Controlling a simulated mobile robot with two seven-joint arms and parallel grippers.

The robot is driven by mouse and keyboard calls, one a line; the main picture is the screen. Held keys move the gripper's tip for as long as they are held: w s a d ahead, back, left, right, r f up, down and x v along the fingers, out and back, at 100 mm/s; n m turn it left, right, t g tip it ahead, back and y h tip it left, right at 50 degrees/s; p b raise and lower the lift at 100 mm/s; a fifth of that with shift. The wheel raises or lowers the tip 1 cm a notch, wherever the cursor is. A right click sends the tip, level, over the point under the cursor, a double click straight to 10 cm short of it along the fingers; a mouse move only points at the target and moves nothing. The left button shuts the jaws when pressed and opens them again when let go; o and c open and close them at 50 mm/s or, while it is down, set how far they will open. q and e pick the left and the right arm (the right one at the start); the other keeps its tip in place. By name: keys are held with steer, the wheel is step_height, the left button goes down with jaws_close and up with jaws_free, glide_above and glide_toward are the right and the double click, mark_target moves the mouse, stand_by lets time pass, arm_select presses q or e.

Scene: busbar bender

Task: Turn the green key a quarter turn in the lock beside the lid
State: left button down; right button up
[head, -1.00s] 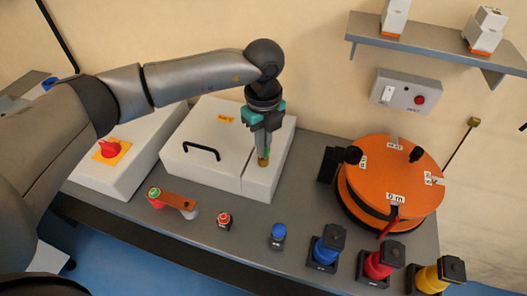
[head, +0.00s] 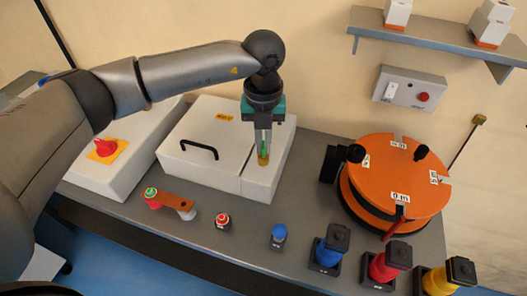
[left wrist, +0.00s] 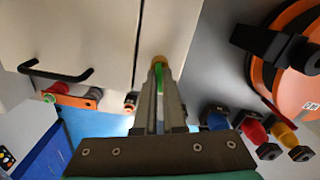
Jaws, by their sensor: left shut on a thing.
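The white box lid (head: 221,127) with a black handle (head: 199,148) stands at the back of the bench. The brass lock (head: 263,161) is on the white panel to the right of the lid. My left gripper (head: 264,147) points down over the lock, its fingers shut on the green key (head: 265,150). The fingers hide most of the key. In the left wrist view, a green strip of the key (left wrist: 161,77) shows between the fingers, up against the brass lock (left wrist: 159,60). How far the key is turned cannot be told. My right gripper is out of view.
An orange round turntable (head: 403,180) with black knobs stands to the right. A red rotary switch (head: 105,147) is on the left box. An orange-brown bar (head: 168,199), a red button (head: 222,220) and blue, red and yellow items line the front edge. A shelf (head: 430,42) hangs above.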

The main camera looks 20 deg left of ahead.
arm_select(q)
steer(key=shift+a+m+b, duration=0.1)
steer(key=shift+m+b, duration=0.2)
steer(key=shift+m, duration=1)
steer(key=shift+f+m+b, duration=0.15)
steer(key=shift+m+b, duration=0.35)
steer(key=shift+m, duration=0.4)
steer(key=c, duration=1.5)
jaws_free()
steer(key=shift+m, duration=0.3)
steer(key=o, duration=0.6)
steer(key=shift+r, duration=0.25)
